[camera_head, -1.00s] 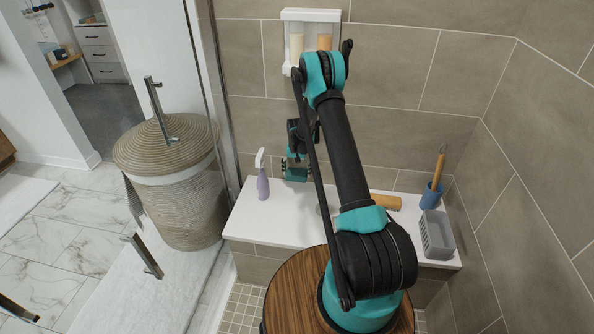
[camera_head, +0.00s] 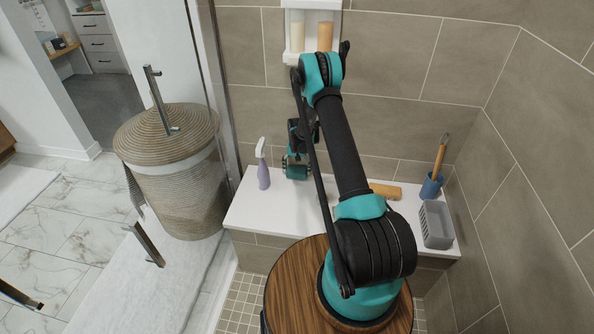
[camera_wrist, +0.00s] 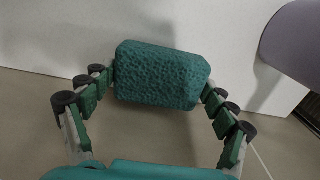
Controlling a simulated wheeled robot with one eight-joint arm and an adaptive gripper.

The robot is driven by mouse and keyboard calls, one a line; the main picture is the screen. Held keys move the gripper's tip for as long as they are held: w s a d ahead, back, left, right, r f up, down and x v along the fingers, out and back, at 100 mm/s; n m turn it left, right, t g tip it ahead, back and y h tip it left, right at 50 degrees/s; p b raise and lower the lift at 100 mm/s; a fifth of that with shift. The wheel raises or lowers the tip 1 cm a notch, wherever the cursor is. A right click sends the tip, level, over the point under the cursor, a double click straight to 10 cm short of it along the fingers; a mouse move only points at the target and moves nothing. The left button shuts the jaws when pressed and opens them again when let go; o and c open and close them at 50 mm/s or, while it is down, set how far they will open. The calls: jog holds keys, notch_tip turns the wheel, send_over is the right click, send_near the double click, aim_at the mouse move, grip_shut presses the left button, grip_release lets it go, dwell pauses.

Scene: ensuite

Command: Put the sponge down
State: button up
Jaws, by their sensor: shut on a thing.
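A teal, rough-textured sponge (camera_wrist: 161,76) sits between the two fingers of my gripper (camera_wrist: 158,84) in the wrist view, touched on both sides. In the head view my gripper (camera_head: 296,168) is over the back left part of the white bench (camera_head: 262,208), right of the spray bottle. The sponge is hard to tell from my teal gripper parts there. The white bench surface (camera_wrist: 60,40) lies behind the sponge in the wrist view. Whether the sponge touches the bench I cannot tell.
A purple spray bottle (camera_head: 263,168) stands close left of my gripper. An orange-brown cylinder (camera_head: 386,191), a blue cup (camera_head: 431,187) with a wooden-handled tool and a grey basket (camera_head: 437,225) are at the bench's right. A wicker hamper (camera_head: 180,195) stands left. The bench's front left is clear.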

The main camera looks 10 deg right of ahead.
aim_at(297, 169)
jog(key=shift+f, duration=0.6)
jog(key=o, duration=0.8)
jog(key=shift+r, duration=0.15)
notch_tip(297, 169, up, 12)
jog(key=shift+f, duration=0.1)
